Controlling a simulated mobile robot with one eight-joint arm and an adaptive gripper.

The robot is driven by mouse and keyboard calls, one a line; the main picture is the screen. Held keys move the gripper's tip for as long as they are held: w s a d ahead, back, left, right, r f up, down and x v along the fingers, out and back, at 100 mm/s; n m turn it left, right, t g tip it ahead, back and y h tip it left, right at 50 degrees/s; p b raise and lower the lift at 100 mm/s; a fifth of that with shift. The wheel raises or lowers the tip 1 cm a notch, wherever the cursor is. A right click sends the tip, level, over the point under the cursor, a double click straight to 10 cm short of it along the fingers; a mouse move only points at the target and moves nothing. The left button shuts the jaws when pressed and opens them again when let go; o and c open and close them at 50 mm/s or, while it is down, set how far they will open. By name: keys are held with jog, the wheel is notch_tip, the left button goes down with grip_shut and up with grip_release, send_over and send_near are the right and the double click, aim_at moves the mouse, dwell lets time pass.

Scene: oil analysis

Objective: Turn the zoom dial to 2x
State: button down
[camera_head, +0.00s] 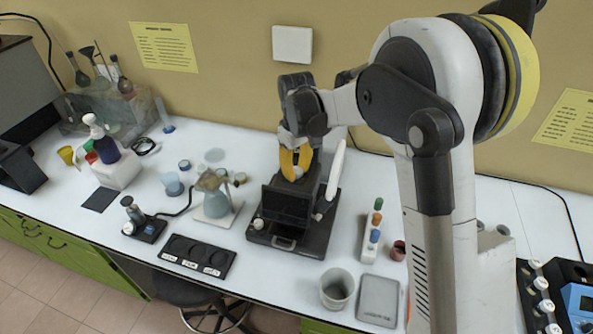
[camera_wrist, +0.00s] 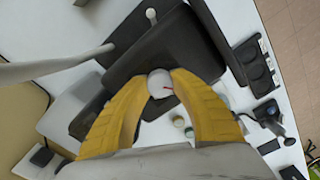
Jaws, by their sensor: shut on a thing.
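The dark instrument (camera_head: 290,215) with a black screen stands on the white bench at the middle of the head view. In the wrist view, the zoom dial (camera_wrist: 160,84) is a round pale knob with a small red mark. My gripper (camera_wrist: 159,85) has its two yellow fingers on either side of the dial and is shut on it. In the head view, my gripper (camera_head: 295,160) is at the upper part of the instrument, and the dial is hidden there. I cannot read any zoom number around the dial.
A grey-green jug (camera_head: 215,195) and a black tray with round recesses (camera_head: 196,255) stand left of the instrument. A rack of coloured-capped vials (camera_head: 373,230) and a grey cup (camera_head: 337,288) stand to its right. A pale rod (camera_head: 337,168) rises close beside my gripper.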

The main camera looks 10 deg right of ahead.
aim_at(297, 170)
jog(key=m+b, duration=0.1)
jog(key=m, duration=0.3)
jog(key=m+b, duration=0.1)
jog(key=m, duration=0.3)
jog(key=shift+m, duration=0.3)
dwell(0.3)
jog(key=c, duration=1)
grip_release()
jog(key=shift+c, duration=0.2)
notch_tip(297, 170, up, 12)
